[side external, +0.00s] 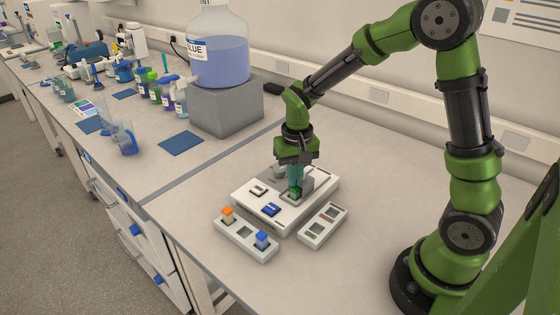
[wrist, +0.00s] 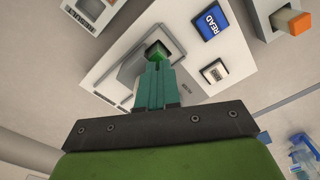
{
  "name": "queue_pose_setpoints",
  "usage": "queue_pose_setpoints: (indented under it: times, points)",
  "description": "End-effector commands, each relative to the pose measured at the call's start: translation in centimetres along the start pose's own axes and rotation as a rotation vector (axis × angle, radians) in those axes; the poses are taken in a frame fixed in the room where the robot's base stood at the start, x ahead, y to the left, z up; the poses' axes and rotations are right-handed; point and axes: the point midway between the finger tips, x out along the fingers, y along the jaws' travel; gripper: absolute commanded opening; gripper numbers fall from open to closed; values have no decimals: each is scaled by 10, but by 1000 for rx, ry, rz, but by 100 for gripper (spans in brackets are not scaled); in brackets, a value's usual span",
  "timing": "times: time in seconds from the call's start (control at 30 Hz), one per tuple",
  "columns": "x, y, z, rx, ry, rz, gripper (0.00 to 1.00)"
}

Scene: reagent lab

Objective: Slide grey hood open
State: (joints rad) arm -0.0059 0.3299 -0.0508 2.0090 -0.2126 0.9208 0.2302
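A white reader box (side external: 262,205) stands on the bench with a grey hood (side external: 308,184) on its top; part of the hood shows beside my fingers in the wrist view (wrist: 128,70). A green block (side external: 295,193) sits at a dark square opening by the hood; it also shows in the wrist view (wrist: 157,49). My gripper (side external: 296,183) points down over the box. Its teal fingers (wrist: 156,66) are close together, with their tips right at the green block. I cannot tell whether they touch the block or the hood. The fingers hide part of the hood.
A rack (side external: 247,242) with orange and blue blocks stands in front. A large blue bottle (side external: 220,60) stands behind on a grey block.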

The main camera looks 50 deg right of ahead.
Motion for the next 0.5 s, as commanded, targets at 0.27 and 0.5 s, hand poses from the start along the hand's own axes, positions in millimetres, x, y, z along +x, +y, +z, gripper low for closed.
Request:
queue_pose_setpoints:
  times: [0.27,0.5]
  points:
    - [16,0,5,-22,-16,14,0]
    - [16,-8,10,-22,-16,14,0]
